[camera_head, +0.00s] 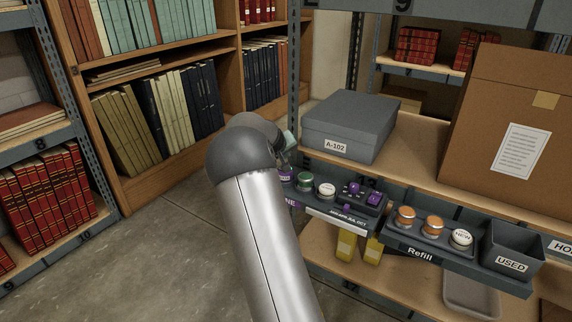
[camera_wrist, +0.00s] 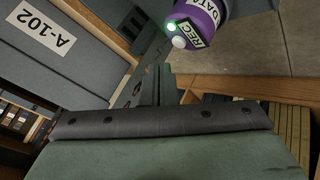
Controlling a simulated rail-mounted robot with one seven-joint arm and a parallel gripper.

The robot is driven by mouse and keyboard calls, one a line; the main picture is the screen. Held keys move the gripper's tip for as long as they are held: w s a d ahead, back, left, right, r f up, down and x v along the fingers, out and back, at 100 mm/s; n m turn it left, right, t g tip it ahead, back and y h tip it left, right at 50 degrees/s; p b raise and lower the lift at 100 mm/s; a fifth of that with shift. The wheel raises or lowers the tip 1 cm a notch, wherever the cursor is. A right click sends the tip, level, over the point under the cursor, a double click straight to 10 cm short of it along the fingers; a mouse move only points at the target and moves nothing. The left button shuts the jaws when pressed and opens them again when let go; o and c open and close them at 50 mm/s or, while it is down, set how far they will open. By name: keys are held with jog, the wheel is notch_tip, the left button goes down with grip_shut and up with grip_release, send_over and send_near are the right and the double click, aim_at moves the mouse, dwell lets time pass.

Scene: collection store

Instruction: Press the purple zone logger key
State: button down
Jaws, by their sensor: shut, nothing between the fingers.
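A purple logger (camera_wrist: 208,12) with a white DATA label is at the top of the wrist view, cut off by the frame edge. Its end face has a REC label (camera_wrist: 194,38), a lit green spot (camera_wrist: 171,27) and a pale round button (camera_wrist: 180,42). In the head view a small purple thing (camera_head: 286,177) at the shelf edge, beside my arm, seems to be this logger. My gripper (camera_wrist: 160,84) is shut and empty, its fingertips below the logger in the wrist picture and apart from it. In the head view my arm mostly hides it; a greenish part (camera_head: 290,138) shows.
A grey A-102 box (camera_head: 350,125) stands on the shelf behind. Right of the logger sit a green-topped jar (camera_head: 305,181), a white-topped jar (camera_head: 327,190), a dark tray with purple pieces (camera_head: 360,198), the Refill rack (camera_head: 420,236) and a USED bin (camera_head: 512,250).

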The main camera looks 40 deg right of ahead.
jog(key=shift+r+p, duration=0.95)
jog(key=shift+r, duration=0.95)
jog(key=s+a+r+y+p, duration=0.2)
jog(key=s+a+r+p, duration=0.25)
jog(key=a, duration=0.35)
jog(key=s+a+r+g+y+p, duration=0.1)
jog(key=s+a+r+y+p, duration=0.1)
jog(key=s+a+r+p, duration=0.35)
jog(key=s+a+r+y+p, duration=0.25)
jog(key=s+a, duration=0.35)
jog(key=a, duration=0.5)
jog(key=s+a+r+n+g+p, duration=0.1)
jog(key=s+a+r+p, duration=0.2)
jog(key=s+a, duration=0.5)
jog(key=s+a+r+n+g+y+p, duration=0.1)
jog(key=s+a+p, duration=0.4)
jog(key=s, duration=1)
notch_tip(320, 180, up, 2)
jog(key=a+n+g, duration=0.1)
jog(key=a, duration=0.1)
jog(key=shift+a, duration=0.4)
jog(key=shift+y, duration=0.25)
